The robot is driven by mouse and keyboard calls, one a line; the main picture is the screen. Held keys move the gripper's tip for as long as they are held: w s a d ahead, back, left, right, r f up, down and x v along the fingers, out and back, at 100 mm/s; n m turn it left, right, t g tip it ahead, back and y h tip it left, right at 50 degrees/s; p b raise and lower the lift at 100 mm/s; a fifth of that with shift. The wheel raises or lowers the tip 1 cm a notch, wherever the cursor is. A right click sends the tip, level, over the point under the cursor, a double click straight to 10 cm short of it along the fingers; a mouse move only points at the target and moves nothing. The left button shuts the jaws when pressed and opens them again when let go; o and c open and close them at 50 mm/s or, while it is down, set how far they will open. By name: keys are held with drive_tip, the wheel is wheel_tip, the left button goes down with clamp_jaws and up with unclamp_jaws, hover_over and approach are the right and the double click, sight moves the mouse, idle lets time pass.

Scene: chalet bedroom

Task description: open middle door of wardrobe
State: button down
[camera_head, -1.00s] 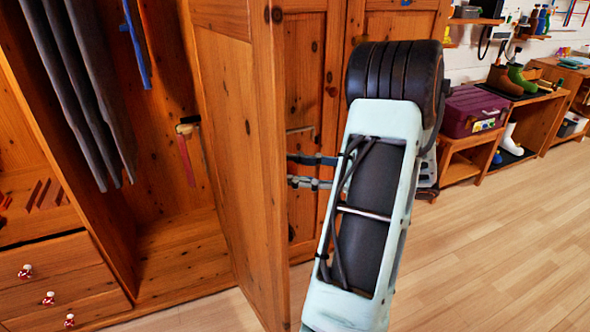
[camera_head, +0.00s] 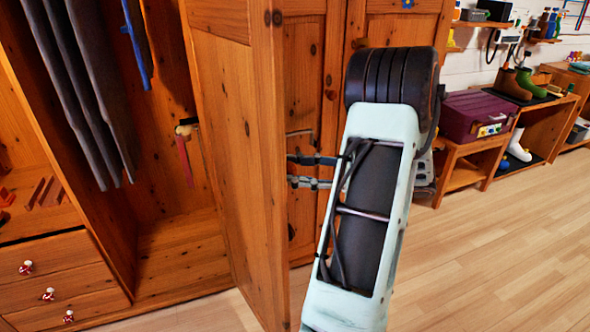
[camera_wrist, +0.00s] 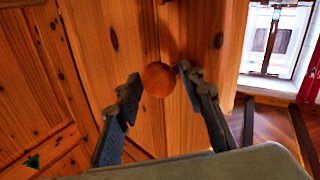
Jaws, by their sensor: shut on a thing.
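The wooden wardrobe door (camera_head: 232,150) stands swung out from the wardrobe (camera_head: 175,245), its free edge towards me. The compartment to its left is open and shows hanging dark clothes. My gripper (camera_head: 290,170) reaches the door from the right, with its two fingers at the door's edge. In the wrist view, a round wooden knob (camera_wrist: 158,79) sits on the door face between the fingertips of my gripper (camera_wrist: 158,82), which is shut on it. In the head view the knob is hidden behind the door's edge.
Drawers with red-and-white knobs (camera_head: 48,294) are at the lower left. Another closed wardrobe door (camera_head: 385,28) stands behind my arm. To the right are a purple case (camera_head: 477,115) on a low wooden shelf, and boots (camera_head: 526,82). The wooden floor (camera_head: 490,240) at right is clear.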

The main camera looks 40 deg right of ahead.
drive_tip(key=shift+w+d+r, duration=0.1)
drive_tip(key=shift+w+r, duration=0.1)
drive_tip(key=shift+w, duration=0.2)
drive_tip(key=c, duration=1.7)
unclamp_jaws()
drive_tip(key=shift+c, duration=0.2)
drive_tip(key=shift+o, duration=1.4)
drive_tip(key=shift+w+f, duration=0.15)
drive_tip(key=shift+w, duration=0.05)
drive_tip(key=shift+s+f, duration=0.1)
drive_tip(key=shift+s, duration=0.05)
drive_tip(key=shift+s+d, duration=0.3)
drive_tip(key=shift+d, duration=0.1)
drive_tip(key=v, duration=1.1)
drive_tip(key=shift+s+a, duration=0.1)
drive_tip(key=shift+s, duration=0.05)
